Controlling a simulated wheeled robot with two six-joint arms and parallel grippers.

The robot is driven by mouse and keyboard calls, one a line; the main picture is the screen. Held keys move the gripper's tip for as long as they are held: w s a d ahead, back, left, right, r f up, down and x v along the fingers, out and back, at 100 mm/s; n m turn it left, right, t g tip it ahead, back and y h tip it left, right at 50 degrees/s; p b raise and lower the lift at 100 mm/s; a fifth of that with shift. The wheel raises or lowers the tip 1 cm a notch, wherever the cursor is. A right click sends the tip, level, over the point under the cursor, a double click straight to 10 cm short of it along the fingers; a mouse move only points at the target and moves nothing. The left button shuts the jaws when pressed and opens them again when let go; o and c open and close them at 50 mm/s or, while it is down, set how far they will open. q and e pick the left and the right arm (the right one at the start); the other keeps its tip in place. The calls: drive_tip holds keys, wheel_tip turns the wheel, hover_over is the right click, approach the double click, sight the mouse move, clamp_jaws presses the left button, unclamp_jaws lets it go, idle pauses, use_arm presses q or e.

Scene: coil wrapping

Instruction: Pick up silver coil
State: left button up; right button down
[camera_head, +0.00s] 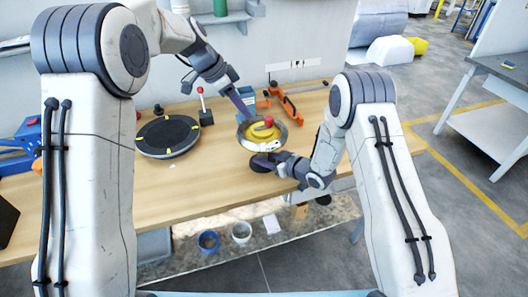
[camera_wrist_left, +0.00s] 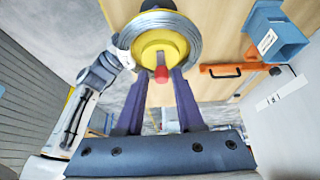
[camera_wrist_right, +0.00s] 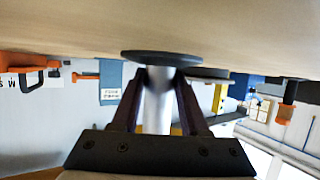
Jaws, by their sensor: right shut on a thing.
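The silver coil (camera_head: 283,141) is a ring around a yellow hub (camera_head: 258,133) with a red knob (camera_head: 269,121), on the wooden table. In the left wrist view the coil (camera_wrist_left: 194,45) lies at the top, beyond the fingertips. My left gripper (camera_head: 246,116) is at the far left side of the coil, its fingers apart, with the red knob (camera_wrist_left: 162,74) showing between the tips. My right gripper (camera_head: 276,160) is just in front of the coil, shut on a grey cylinder (camera_wrist_right: 158,103) with a dark disc (camera_wrist_right: 160,57) on its end.
A black round turntable (camera_head: 167,137) and a red-knobbed lever (camera_head: 205,113) stand left of the coil. An orange tool (camera_head: 288,106) and a blue box (camera_head: 245,92) lie behind it. The table (camera_head: 212,178) is bare at the front.

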sight(240, 134)
use_arm(q)
drive_tip(key=f+n+y, duration=0.1)
drive_tip(key=f+n, duration=0.2)
drive_tip(key=n, duration=0.3)
drive_tip(key=f+n+g+y, duration=0.1)
drive_tip(key=f+n+y, duration=0.1)
drive_tip(key=n, duration=0.4)
drive_tip(key=a+f+n+y, duration=0.1)
drive_tip(key=f+n+y, duration=0.1)
drive_tip(key=n, duration=0.3)
drive_tip(key=shift+s+f+n+g, duration=0.25)
drive_tip(key=shift+f+n+g, duration=0.15)
drive_tip(key=shift+f, duration=0.4)
